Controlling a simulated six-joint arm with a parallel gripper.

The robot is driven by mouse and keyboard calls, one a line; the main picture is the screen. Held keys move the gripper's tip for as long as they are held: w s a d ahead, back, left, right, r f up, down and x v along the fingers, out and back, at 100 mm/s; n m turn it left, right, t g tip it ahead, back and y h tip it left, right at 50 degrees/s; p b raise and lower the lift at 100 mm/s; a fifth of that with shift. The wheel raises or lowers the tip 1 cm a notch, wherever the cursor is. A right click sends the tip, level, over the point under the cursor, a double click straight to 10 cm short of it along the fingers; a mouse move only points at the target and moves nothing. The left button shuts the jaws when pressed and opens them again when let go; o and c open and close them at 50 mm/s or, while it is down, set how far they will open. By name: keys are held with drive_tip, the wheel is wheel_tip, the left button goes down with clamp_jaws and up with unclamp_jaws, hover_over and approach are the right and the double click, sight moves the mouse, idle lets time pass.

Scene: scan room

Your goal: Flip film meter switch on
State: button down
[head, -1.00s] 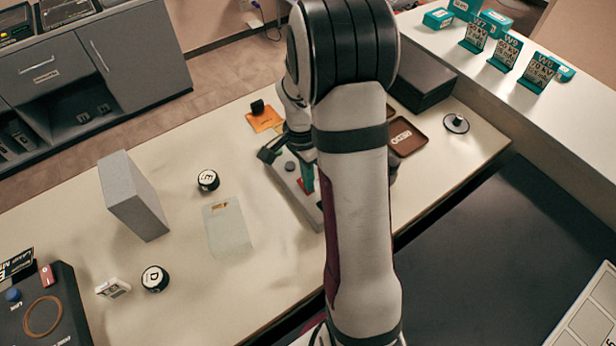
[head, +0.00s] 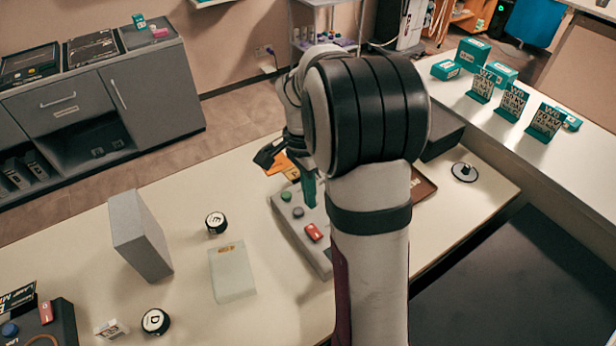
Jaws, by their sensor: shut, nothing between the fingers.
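A grey sloped box (head: 290,228) lies on the counter left of my arm. It carries a green button (head: 286,196), a grey button (head: 298,211) and a red rocker switch (head: 314,232). Its right side is hidden behind my arm. No readable label marks it as the film meter, and I cannot tell the switch's position. My gripper (head: 309,191) is shut and empty, its teal tip pointing down over the box's far part, right of the green button. It looks apart from the red switch. The wrist is partly hidden by my arm.
A grey upright block (head: 138,237), pucks E (head: 215,222) and D (head: 155,321), and a pale flat box (head: 232,273) stand to the left. A dark panel (head: 52,325) is at lower left. An orange card (head: 284,163) lies behind the grey box. A brown tray (head: 422,188) is at right.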

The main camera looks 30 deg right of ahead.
sight(317, 235)
drive_tip(key=r, duration=0.5)
drive_tip(key=shift+w+r, duration=0.35)
drive_tip(key=shift+w, duration=0.05)
drive_tip(key=s+f, duration=0.1)
drive_tip(key=f, duration=0.3)
drive_tip(key=s+f, duration=0.1)
drive_tip(key=f, duration=0.4)
drive_tip(key=s+f, duration=0.1)
drive_tip(key=f, duration=0.3)
drive_tip(key=shift+s+d+f, duration=0.1)
drive_tip(key=shift+s+f, duration=0.05)
drive_tip(key=shift+f, duration=0.2)
drive_tip(key=shift+s+f, duration=0.15)
drive_tip(key=shift+f, duration=0.1)
